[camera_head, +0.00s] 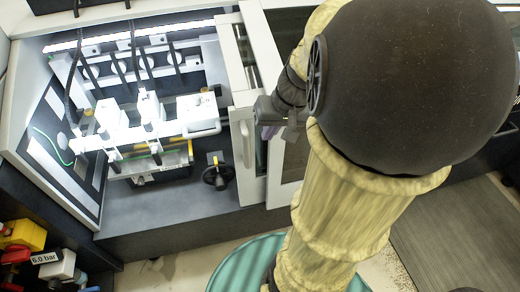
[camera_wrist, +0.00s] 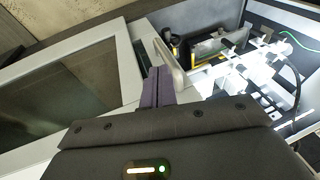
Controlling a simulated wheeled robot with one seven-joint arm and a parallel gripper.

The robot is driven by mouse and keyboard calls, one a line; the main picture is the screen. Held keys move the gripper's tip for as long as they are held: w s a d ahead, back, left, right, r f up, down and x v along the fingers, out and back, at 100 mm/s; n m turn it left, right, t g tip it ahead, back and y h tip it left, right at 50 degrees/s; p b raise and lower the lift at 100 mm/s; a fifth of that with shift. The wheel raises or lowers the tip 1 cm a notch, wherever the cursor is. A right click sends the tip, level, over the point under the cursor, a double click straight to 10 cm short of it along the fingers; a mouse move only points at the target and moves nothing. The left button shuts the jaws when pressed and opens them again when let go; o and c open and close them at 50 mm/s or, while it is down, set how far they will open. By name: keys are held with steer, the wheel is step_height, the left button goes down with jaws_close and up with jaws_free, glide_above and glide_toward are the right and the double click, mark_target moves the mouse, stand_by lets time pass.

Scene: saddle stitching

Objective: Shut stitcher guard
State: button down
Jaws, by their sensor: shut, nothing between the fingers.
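The stitcher guard (camera_head: 274,187) is a pale-framed sliding panel with a dark window, at the right of the stitcher opening. It stands open, and the lit inside of the stitcher (camera_head: 130,190) is exposed. Its pale upright handle (camera_head: 246,145) is on the left edge. The wrist view also shows the guard frame (camera_wrist: 128,62) and the handle (camera_wrist: 169,57). My gripper (camera_head: 268,131) is shut and empty, just right of the handle in the head view. In the wrist view its purple fingers (camera_wrist: 156,82) are close beside the handle; I cannot tell whether they touch.
Inside the stitcher are white stitching heads (camera_head: 150,108) and a black hand knob (camera_head: 217,172) near the front. Red and yellow valve parts (camera_head: 25,236) are at the lower left. My arm hides much of the right side.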

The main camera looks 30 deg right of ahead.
steer(key=s+d+r+t+y+b, duration=0.1)
steer(key=d+t+b, duration=0.2)
steer(key=d+b, duration=0.2)
steer(key=shift+s+d+m+b, duration=0.3)
steer(key=shift+d+b, duration=0.05)
steer(key=shift+d, duration=0.55)
steer(key=w+a+f+b, duration=0.1)
steer(key=w+a+f, duration=0.5)
steer(key=w+f, duration=0.1)
steer(key=shift+w+f, duration=0.2)
steer(key=shift+f, duration=0.25)
steer(key=shift+a, duration=0.15)
